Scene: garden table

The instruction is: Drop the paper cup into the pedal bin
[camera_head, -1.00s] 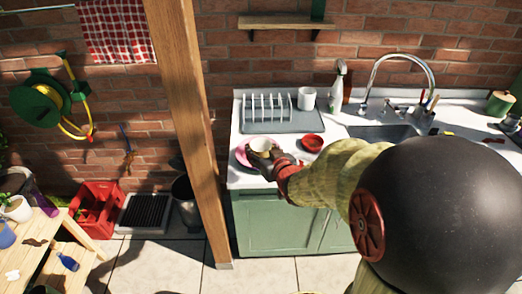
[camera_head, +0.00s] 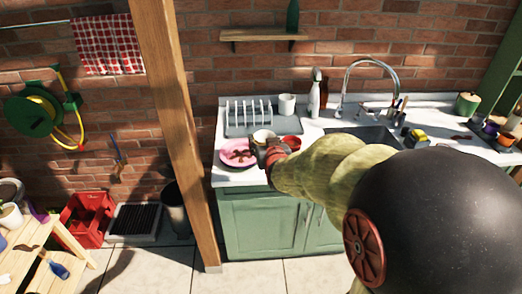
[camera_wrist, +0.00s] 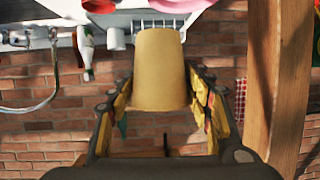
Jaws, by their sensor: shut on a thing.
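The paper cup (camera_head: 263,136) is pale tan in the wrist view (camera_wrist: 160,65), where it fills the space between my two fingers. My gripper (camera_head: 262,148) is shut on it, just right of the pink plate, over the white counter; the fingers show on both sides of the cup in the wrist view (camera_wrist: 161,90). The cup appears held above the counter, though the gap is hard to judge. A dark grey bin (camera_head: 176,212) stands on the floor left of the counter, partly behind the wooden post. I cannot make out a lid or pedal.
The pink plate (camera_head: 230,160) holds brown scraps. A red bowl (camera_head: 292,142), dish rack (camera_head: 247,117), white mug (camera_head: 286,104) and spray bottle (camera_head: 314,97) stand nearby. The wooden post (camera_head: 178,130) rises between counter and bin. A red crate (camera_head: 84,220) is further left.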

